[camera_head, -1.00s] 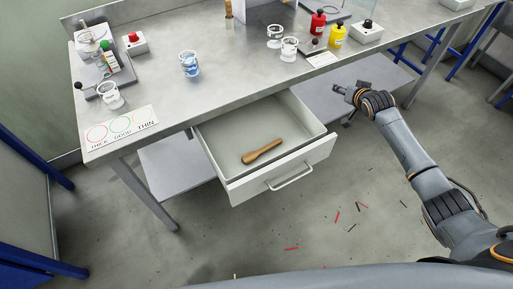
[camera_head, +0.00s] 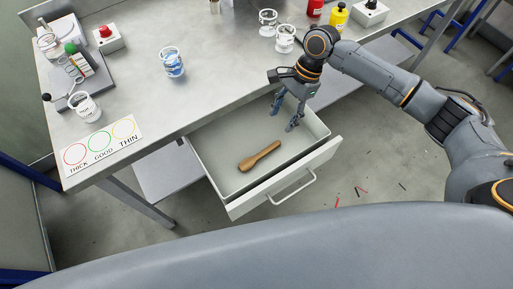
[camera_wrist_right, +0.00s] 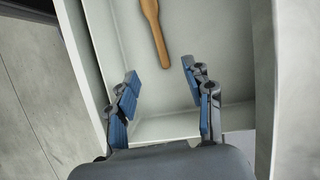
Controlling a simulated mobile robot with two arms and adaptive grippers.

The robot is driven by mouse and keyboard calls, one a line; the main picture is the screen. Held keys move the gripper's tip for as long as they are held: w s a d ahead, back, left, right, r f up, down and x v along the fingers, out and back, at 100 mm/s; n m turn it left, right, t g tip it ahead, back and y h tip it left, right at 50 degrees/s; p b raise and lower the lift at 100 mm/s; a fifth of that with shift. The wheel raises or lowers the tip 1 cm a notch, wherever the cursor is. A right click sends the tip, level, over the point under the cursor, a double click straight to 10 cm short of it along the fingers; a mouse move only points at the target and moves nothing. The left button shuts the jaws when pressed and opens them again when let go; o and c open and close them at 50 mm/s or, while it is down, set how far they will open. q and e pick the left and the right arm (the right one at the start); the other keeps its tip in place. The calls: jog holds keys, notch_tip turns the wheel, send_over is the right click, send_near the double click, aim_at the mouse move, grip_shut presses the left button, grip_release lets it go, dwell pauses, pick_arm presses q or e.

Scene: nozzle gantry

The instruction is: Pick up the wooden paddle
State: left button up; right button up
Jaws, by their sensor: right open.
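The wooden paddle (camera_head: 259,157) lies flat on the floor of the open drawer (camera_head: 222,180), left of the drawer's middle. In the right wrist view the paddle (camera_wrist_right: 154,27) is at the top, beyond the fingertips. My right gripper (camera_head: 284,115) is over the back right part of the drawer, fingers pointing down, open and empty. In the right wrist view its two blue-padded fingers (camera_wrist_right: 161,75) are spread apart with only the drawer floor between them. The paddle and the gripper are apart. My left gripper is not in view.
The drawer's walls and its front with a handle (camera_head: 293,188) surround the paddle. The metal worktop (camera_head: 215,90) overhangs the drawer's back.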

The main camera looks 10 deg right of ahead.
send_near(265, 150)
jog(key=shift+x, duration=1.25)
jog(key=shift+s+a+f, duration=0.1)
jog(key=shift+s+f, duration=0.15)
jog(key=shift+f, duration=0.2)
jog(key=x, duration=0.3)
jog(key=shift+s+a+f, duration=0.1)
jog(key=shift+a+f, duration=0.05)
jog(key=shift+f, duration=0.1)
jog(key=shift+a+f, duration=0.15)
jog(key=shift+f, duration=0.35)
grip_shut()
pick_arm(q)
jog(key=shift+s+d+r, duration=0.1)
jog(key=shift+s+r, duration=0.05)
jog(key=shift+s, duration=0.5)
pick_arm(e)
jog(key=shift+r, duration=0.1)
